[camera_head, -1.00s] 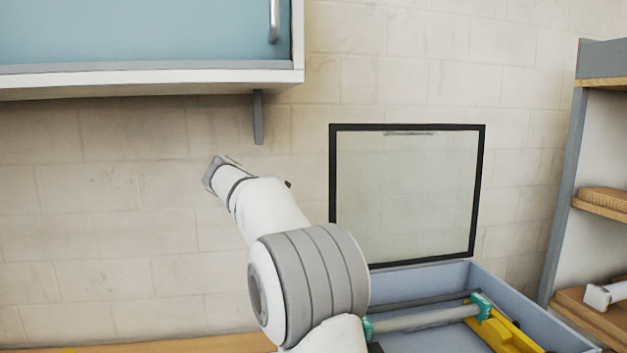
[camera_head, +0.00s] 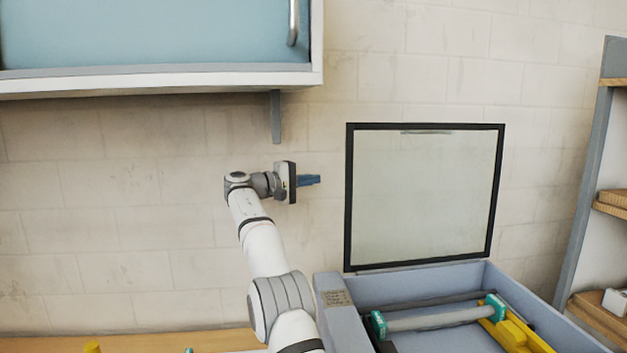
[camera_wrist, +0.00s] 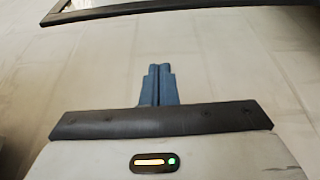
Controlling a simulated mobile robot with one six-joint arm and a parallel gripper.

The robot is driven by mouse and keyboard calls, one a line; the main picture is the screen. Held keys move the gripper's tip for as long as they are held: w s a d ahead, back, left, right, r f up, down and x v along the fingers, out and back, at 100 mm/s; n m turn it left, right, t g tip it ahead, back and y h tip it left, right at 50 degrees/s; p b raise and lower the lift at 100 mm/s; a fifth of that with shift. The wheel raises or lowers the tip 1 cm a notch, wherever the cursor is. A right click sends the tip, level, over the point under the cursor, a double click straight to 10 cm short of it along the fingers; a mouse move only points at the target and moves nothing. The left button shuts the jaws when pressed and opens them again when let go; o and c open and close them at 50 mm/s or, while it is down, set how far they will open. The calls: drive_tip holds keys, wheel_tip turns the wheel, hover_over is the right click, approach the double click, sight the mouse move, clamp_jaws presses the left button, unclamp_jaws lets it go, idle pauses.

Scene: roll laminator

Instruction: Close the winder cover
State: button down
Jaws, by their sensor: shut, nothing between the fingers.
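The winder cover (camera_head: 425,196) is a clear panel in a black frame, standing upright and open at the back of the grey-blue winder box (camera_head: 329,316). A thin handle (camera_head: 427,132) runs along its top edge. My gripper (camera_head: 318,179) is to the left of the cover, apart from it, with its blue fingers pointing right. In the wrist view my gripper (camera_wrist: 158,68) is shut and empty. Part of a dark frame (camera_wrist: 150,8) crosses the top of the wrist view.
Inside the box lies a grey roller (camera_head: 440,318) between teal holders, beside a yellow part (camera_head: 515,335). A blue wall cabinet (camera_head: 150,35) with a bracket hangs at the upper left. A shelf (camera_head: 590,200) stands at the right. The wall behind is bare.

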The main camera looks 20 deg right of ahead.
drive_tip(key=d+p, duration=0.2)
drive_tip(key=d, duration=0.6)
drive_tip(key=s+b, duration=0.1)
drive_tip(key=s+a+b, duration=0.1)
drive_tip(key=s, duration=0.1)
drive_tip(key=shift+s+a, duration=0.15)
drive_tip(key=shift+a, duration=0.05)
